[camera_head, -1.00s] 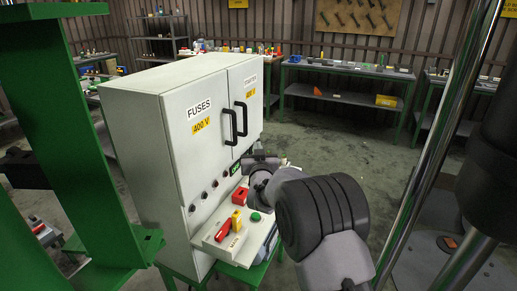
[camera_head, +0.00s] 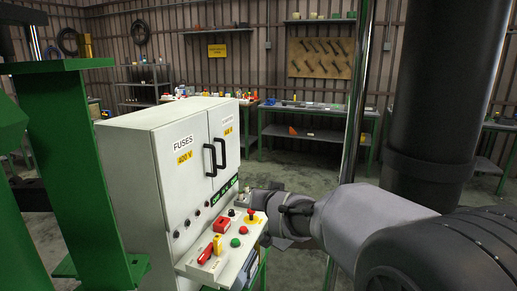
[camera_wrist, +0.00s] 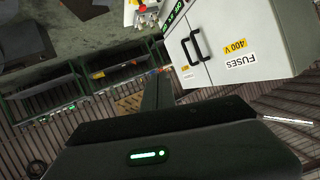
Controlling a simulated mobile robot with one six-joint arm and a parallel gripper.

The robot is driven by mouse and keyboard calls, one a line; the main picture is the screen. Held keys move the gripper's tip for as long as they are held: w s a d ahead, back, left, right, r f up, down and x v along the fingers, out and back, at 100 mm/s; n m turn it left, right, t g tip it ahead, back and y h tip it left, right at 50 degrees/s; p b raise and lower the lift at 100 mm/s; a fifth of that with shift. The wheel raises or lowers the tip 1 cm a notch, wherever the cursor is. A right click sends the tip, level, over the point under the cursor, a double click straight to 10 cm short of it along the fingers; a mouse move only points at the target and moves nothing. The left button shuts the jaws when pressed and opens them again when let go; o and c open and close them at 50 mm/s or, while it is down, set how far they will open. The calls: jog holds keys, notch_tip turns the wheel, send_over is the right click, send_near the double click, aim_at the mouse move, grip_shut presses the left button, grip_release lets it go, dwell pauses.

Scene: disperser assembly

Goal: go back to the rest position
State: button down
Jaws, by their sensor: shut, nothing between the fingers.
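My gripper shows in the wrist view (camera_wrist: 157,88) as dark fingers closed together beyond the dark housing with a green light strip. Nothing is held between them. In the head view my grey arm reaches in from the lower right, and its far part is beside the right end of the control panel (camera_head: 207,264). The gripper itself is hard to make out there. The fuse cabinet (camera_head: 150,160) stands left of the arm with both doors shut. In the wrist view the cabinet (camera_wrist: 262,32) appears turned over at the upper right, apart from the fingers.
The panel carries a red-and-yellow emergency button (camera_head: 252,214), green buttons, a red block (camera_head: 223,228) and a red switch handle (camera_head: 205,254). A green steel frame (camera_head: 85,170) stands close on the left. Workbenches (camera_head: 320,112) line the back wall, with open floor before them.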

jog(key=s+d+m+g, duration=0.1)
jog(key=s+d+g, duration=0.15)
jog(key=s, duration=0.65)
jog(key=s+d+m+g, duration=0.1)
jog(key=s+d, duration=0.3)
jog(key=s, duration=0.6)
jog(key=s+f+m+g, duration=0.1)
jog(key=s+f+g, duration=0.1)
jog(key=s, duration=0.8)
jog(key=s+d+f+g, duration=0.1)
jog(key=s+f, duration=0.3)
jog(key=s, duration=0.7)
jog(key=shift+d+m+g, duration=0.2)
jog(key=shift+m+g, duration=0.2)
jog(key=shift+g, duration=0.15)
